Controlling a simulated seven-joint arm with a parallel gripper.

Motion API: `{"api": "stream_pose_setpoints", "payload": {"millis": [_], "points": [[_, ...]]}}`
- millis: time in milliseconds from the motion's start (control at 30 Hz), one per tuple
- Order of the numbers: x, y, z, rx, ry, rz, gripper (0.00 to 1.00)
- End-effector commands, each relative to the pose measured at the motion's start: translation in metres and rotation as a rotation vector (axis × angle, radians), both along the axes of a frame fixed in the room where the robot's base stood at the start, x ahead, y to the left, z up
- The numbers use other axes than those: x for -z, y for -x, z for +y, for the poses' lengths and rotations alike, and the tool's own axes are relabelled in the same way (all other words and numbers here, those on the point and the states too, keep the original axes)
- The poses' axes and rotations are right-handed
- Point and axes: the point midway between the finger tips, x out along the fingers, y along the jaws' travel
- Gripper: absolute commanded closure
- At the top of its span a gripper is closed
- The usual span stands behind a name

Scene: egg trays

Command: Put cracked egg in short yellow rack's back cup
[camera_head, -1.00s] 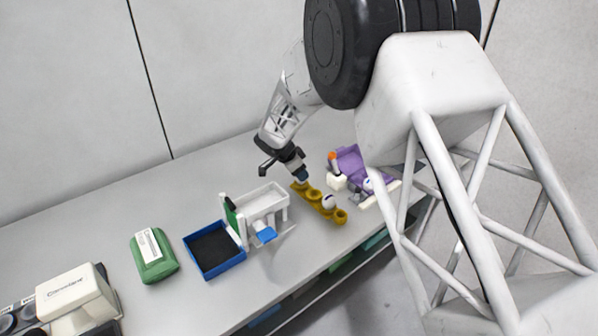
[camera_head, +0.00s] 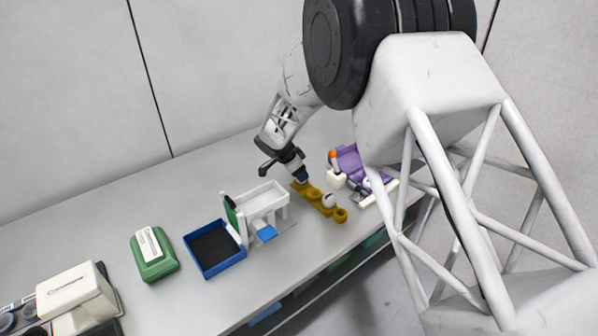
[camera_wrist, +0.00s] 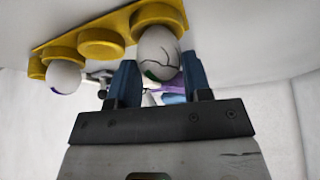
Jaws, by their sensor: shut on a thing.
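The yellow rack (camera_head: 314,195) stands on the table in the head view, a row of cups running from back left to front right. The cracked egg (camera_wrist: 157,48), white with dark crack lines and a green patch, is between my blue fingertips in the wrist view. My gripper (camera_wrist: 160,82) is shut on it. The egg overlaps the rack's end cup (camera_wrist: 158,12); I cannot tell whether it is seated there. In the head view my gripper (camera_head: 301,177) is at the rack's back end and hides the egg. Another egg (camera_wrist: 64,77) with a blue mark sits in a cup farther along.
A purple rack (camera_head: 349,160) with white parts beside it stands right of the yellow rack. A white stand (camera_head: 262,200) with a blue piece stands to the left, beside a blue tray (camera_head: 213,268) and a green case (camera_head: 154,256). The front table strip is clear.

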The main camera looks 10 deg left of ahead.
Motion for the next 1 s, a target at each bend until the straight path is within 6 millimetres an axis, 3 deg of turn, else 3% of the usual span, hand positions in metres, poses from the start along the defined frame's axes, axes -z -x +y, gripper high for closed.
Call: {"api": "stream_pose_setpoints", "payload": {"millis": [800, 833, 1000], "points": [[0.0027, 0.0, -0.0001, 0.0, 0.0, 0.0, 0.64], [0.0027, 0.0, 0.0, 0.0, 0.0, 0.0, 0.5], [0.0027, 0.0, -0.0001, 0.0, 0.0, 0.0, 0.25]]}}
